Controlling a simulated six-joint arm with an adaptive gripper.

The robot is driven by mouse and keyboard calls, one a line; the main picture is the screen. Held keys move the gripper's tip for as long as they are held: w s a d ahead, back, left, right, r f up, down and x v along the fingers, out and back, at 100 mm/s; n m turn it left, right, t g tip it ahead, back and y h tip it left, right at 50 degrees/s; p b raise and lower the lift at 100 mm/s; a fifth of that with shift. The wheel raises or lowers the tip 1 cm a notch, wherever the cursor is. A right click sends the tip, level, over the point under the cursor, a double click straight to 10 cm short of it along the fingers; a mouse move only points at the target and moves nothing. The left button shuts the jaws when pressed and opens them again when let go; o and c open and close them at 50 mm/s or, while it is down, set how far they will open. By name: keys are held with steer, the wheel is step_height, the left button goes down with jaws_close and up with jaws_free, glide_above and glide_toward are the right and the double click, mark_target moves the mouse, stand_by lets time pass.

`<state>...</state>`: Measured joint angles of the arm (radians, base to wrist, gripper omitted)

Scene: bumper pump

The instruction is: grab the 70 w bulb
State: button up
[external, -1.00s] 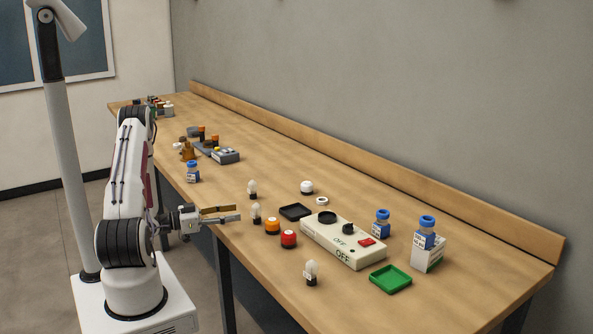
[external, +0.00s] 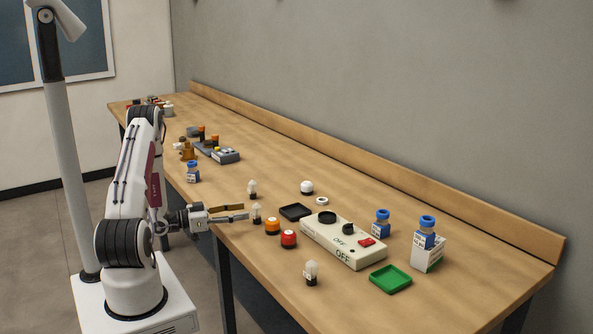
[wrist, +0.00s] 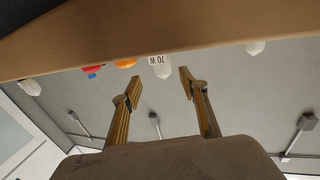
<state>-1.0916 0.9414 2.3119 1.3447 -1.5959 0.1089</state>
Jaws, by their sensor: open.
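The 70 W bulb (wrist: 160,68) shows its label in the wrist view, ahead of and between my two fingertips. In the external view this bulb (external: 257,212) stands upright near the table's front edge, just beyond my fingertips. My gripper (external: 245,212) is open and level at about the bulb's height, with its fingers reaching over the edge. The gripper also shows in the wrist view (wrist: 160,76), with nothing between its fingers. The bulb's lower part is hard to make out in the wrist view.
Another bulb (external: 252,188) stands behind, and one (external: 311,271) stands nearer the camera. An orange dome (external: 272,226) and a red dome (external: 288,239) sit close to the right. A black tray (external: 296,212), a white control box (external: 342,240) and a green tray (external: 390,279) lie farther right.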

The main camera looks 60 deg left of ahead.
mark_target(257, 213)
steer(key=shift+a+x, duration=0.15)
steer(key=shift+x, duration=1.1)
steer(key=shift+a+x, duration=0.1)
steer(key=shift+x, duration=1.1)
steer(key=shift+f, duration=0.15)
steer(key=c, duration=1.1)
